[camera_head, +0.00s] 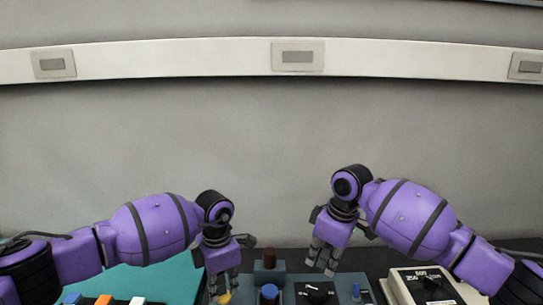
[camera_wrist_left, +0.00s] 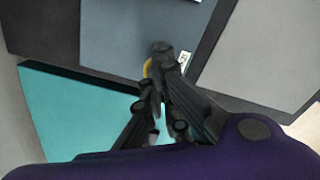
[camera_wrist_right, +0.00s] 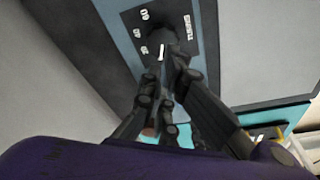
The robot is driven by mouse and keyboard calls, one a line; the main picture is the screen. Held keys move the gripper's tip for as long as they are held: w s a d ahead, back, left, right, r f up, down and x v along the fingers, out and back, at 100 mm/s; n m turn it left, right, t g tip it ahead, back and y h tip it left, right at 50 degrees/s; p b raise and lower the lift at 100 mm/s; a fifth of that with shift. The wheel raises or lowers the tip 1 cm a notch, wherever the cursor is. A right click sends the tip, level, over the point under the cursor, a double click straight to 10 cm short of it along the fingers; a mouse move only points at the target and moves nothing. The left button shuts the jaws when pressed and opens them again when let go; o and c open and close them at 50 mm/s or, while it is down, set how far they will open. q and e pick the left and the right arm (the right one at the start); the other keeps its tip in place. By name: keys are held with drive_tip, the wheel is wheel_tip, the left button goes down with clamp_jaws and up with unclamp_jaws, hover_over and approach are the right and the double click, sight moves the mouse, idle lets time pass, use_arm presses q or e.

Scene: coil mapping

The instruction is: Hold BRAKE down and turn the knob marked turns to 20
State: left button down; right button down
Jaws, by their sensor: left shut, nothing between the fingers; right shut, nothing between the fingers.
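The dark knob on the black dial plate (camera_head: 317,293) sits on the blue-grey panel. In the right wrist view the knob (camera_wrist_right: 160,32) is partly hidden by my fingers; a label beside it seems to read TURNS, with small numbers around it. I cannot tell its setting. My right gripper (camera_head: 322,268) is shut and empty, its tips over the knob. A yellow button (camera_head: 225,297) is at the panel's left; its label is mostly hidden, so I cannot confirm it is BRAKE. My left gripper (camera_head: 221,290) is shut and empty, tips at the yellow button (camera_wrist_left: 147,68); contact is unclear.
A beige box (camera_head: 402,293) with a black knob stands at the right. A teal mat (camera_head: 160,283) with small blocks lies left.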

sight(319, 289)
idle(0.4)
drive_tip(key=c, duration=2.1)
unclamp_jaws()
drive_tip(key=shift+w+a+r, duration=0.1)
drive_tip(key=shift+w+r, duration=0.05)
drive_tip(key=shift+r, duration=0.1)
drive_tip(key=o, duration=0.6)
drive_tip(key=shift+w+r+m+g+h, duration=0.15)
drive_tip(key=shift+r+m+g+h, duration=0.3)
drive_tip(key=shift+r+h, duration=0.35)
drive_tip(key=shift+o, duration=1.2)
drive_tip(key=shift+r+m, duration=0.2)
drive_tip(key=shift+m, duration=0.05)
drive_tip(key=shift+o, duration=0.2)
drive_tip(key=shift+f, duration=0.15)
wheel_tip(319, 289, down, 11)
drive_tip(key=shift+f, duration=0.2)
drive_tip(key=shift+c, duration=0.6)
drive_tip(key=c, duration=1)
